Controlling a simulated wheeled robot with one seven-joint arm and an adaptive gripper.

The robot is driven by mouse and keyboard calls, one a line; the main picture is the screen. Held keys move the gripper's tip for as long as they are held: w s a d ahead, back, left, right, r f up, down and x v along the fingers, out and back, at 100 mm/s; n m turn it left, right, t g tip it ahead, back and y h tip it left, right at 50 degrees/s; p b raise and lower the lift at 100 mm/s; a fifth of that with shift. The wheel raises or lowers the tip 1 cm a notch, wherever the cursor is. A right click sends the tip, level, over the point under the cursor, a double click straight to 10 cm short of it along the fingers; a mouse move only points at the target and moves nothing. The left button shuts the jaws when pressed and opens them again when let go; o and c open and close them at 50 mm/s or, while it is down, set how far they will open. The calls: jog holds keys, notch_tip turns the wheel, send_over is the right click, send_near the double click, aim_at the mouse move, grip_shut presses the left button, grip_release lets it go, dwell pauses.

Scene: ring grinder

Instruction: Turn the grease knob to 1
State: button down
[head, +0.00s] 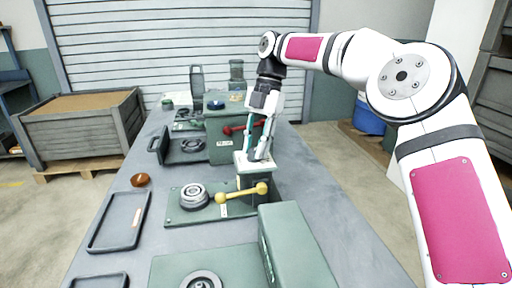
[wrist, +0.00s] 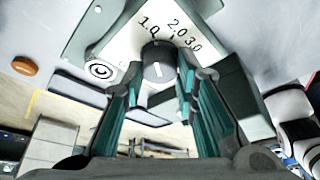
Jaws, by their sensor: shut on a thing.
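A dark grey knob (wrist: 158,62) with a short white line on its face stands on a white dial plate (wrist: 120,45) marked 1.0, 2.0 and 3.0 in the wrist view. The white line runs roughly up and down in that picture, below and between the 1.0 and 2.0 marks; I cannot tell its exact setting. My gripper (wrist: 160,80) is shut on the knob, with a teal-padded finger on each side. In the head view my gripper (head: 258,157) points down at the white plate (head: 241,166) on a green block, and hides the knob.
A yellow-handled lever (head: 241,193) is just in front of the plate, beside a green base with a round ring part (head: 194,196). A red-handled lever (head: 236,129) is behind. A dark tray (head: 91,222) and an orange-brown disc (head: 140,180) lie left. A green box (head: 297,245) stands near front.

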jog(key=shift+n, duration=0.4)
jog(key=c, duration=1.3)
grip_release()
